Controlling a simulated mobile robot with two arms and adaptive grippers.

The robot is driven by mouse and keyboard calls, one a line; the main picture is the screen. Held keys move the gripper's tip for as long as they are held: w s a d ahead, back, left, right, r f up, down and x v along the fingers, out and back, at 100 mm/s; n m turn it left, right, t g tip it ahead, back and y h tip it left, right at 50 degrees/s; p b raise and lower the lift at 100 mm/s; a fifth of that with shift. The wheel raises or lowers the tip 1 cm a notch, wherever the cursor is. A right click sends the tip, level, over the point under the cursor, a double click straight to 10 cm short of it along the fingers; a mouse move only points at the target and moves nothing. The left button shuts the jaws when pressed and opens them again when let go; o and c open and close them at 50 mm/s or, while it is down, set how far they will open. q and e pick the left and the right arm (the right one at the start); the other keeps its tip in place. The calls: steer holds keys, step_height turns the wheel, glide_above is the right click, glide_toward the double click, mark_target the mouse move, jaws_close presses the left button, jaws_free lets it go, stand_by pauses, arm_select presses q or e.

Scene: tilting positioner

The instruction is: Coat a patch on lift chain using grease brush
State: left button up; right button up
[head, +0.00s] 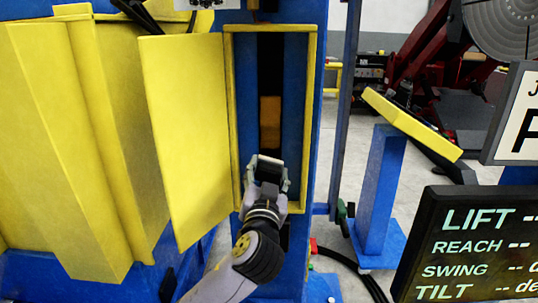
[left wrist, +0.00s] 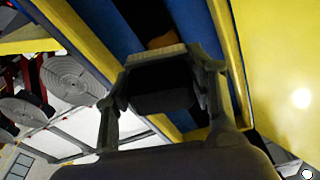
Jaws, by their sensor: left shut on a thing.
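My left gripper (head: 267,166) is at the lower part of a tall open cabinet in the head view. It is shut on a dark block with a pale front edge, which I take to be the grease brush (left wrist: 160,84); it fills the space between the fingers in the left wrist view. Behind and above it, a dark vertical strip, apparently the lift chain (head: 270,70), runs down the blue recess. A brown-orange patch (head: 270,112) shows on this strip, just above the gripper. Whether the brush touches the strip cannot be told. My right gripper is not in view.
A yellow door (head: 185,130) stands open left of the recess, whose yellow frame (head: 309,120) is close around my gripper. A display board (head: 465,245) and a blue post with a yellow top (head: 382,185) stand at the right. Dark cables lie on the floor.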

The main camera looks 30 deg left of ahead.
mark_target(270, 148)
arm_select(q)
steer(key=shift+f+b+x, duration=0.15)
steer(key=shift+f+x, duration=0.05)
steer(key=shift+x, duration=1.5)
steer(key=shift+f+b+x, duration=0.15)
steer(key=shift+f+x, duration=0.05)
steer(key=shift+x, duration=1.45)
steer(key=shift+x, duration=1.15)
steer(key=shift+s+a+f, duration=0.1)
steer(key=shift+a, duration=0.05)
